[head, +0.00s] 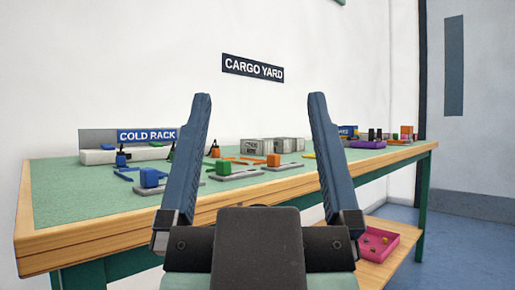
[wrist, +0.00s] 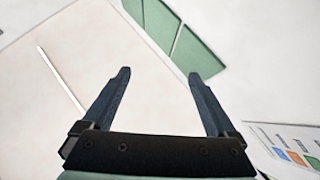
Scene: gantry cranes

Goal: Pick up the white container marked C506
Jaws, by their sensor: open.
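My gripper (head: 260,97) is open and empty, raised in front of the green-topped table (head: 80,195). Small whitish-grey boxes (head: 249,147) stand near the middle of the table in the head view, between and beyond my fingers. Their markings are too small to read, so I cannot tell which one is C506. The wrist view shows no container.
A rack labelled COLD RACK (head: 98,157) stands at the table's back left. A blue block (head: 149,177) and an orange block (head: 273,161) are on grey bases. A pink tray (head: 378,243) sits on the lower shelf. The table's front left is clear.

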